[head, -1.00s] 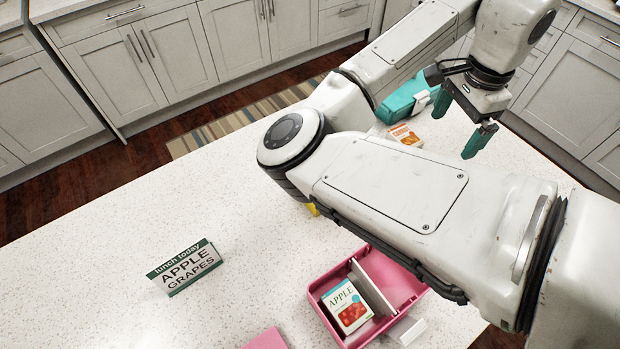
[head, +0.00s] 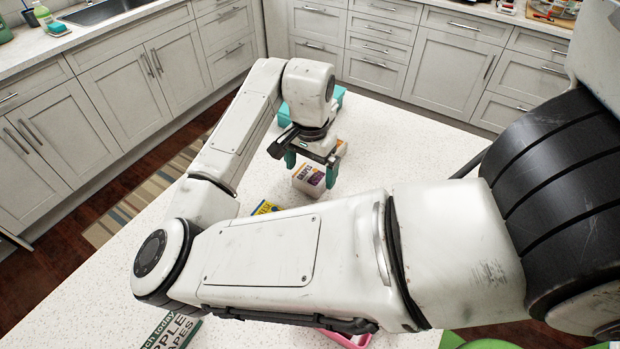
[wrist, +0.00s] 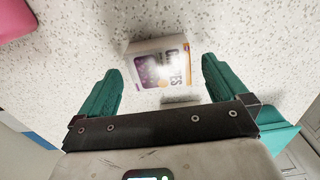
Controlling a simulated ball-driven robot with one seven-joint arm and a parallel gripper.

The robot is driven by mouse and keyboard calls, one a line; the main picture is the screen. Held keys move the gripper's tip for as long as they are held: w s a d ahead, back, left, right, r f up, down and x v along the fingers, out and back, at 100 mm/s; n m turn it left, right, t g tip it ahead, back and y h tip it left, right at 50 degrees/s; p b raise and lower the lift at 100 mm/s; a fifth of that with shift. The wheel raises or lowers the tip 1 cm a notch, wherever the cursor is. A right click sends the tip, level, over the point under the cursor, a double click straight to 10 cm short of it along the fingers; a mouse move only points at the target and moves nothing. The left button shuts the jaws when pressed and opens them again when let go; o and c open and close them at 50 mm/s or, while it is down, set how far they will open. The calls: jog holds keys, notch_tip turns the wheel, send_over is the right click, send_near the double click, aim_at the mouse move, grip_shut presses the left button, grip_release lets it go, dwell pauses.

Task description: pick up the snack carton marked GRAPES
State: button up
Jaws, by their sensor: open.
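The snack carton marked GRAPES (head: 306,183), white with a purple picture, stands on the speckled white counter. My gripper (head: 311,166) is open and empty above it, with its teal fingers pointing down. In the wrist view the carton (wrist: 150,67) shows between and beyond the two open fingers (wrist: 160,68), with its lettering and purple picture visible. I see no finger touching it. Part of it is hidden behind a finger in the head view.
A yellow carton (head: 265,207) is partly hidden by my arm. A teal object (head: 325,101) lies behind my gripper. The pink box (head: 347,340) is mostly hidden below my arm. The counter right of the carton looks clear.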

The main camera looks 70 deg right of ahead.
jog(key=shift+d+f, duration=0.1)
jog(key=shift+f, duration=1.35)
jog(key=shift+c, duration=0.2)
jog(key=c, duration=0.9)
